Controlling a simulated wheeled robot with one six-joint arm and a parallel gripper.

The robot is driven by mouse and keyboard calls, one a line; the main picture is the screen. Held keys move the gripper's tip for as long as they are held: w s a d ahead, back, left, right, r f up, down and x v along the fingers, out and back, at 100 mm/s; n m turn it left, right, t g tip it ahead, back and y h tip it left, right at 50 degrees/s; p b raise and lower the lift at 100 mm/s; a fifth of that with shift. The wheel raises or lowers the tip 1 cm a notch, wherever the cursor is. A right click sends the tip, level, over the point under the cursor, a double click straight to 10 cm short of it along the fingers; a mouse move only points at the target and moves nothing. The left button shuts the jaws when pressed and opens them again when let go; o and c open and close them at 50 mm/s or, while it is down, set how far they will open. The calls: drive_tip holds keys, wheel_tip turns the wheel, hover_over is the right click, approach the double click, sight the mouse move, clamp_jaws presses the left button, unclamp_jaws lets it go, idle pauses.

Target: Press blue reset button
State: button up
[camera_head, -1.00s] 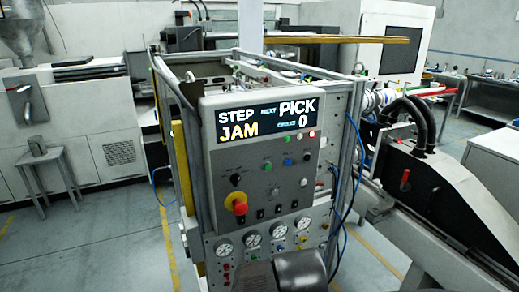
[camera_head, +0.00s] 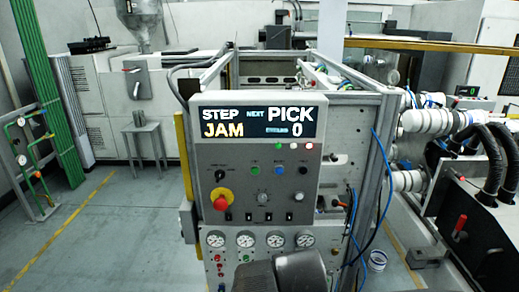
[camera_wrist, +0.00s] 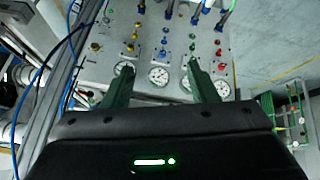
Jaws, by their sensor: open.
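The blue button (camera_head: 279,170) is a small round cap on the upright grey control panel (camera_head: 235,152). It sits between a green button (camera_head: 254,170) and a black button (camera_head: 302,169), below the lit display (camera_head: 259,122). The display reads STEP JAM, NEXT PICK and 0. In the wrist view my gripper (camera_wrist: 158,72) has two green fingers spread apart with nothing between them. The fingers are in front of the gauge part of the panel. The blue button cannot be made out in the wrist view. A dark part of my arm shows at the bottom of the head view.
A red mushroom knob (camera_head: 220,201) on a yellow ring stands out at the panel's left. Several round gauges (camera_head: 245,239) sit below it. Blue cables (camera_head: 378,190) hang at the right. A small stool (camera_head: 145,143) and green pipes (camera_head: 45,95) stand left, with open floor between.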

drive_tip(key=shift+a, duration=0.15)
drive_tip(key=shift+c, duration=0.6)
clamp_jaws()
idle(1.0)
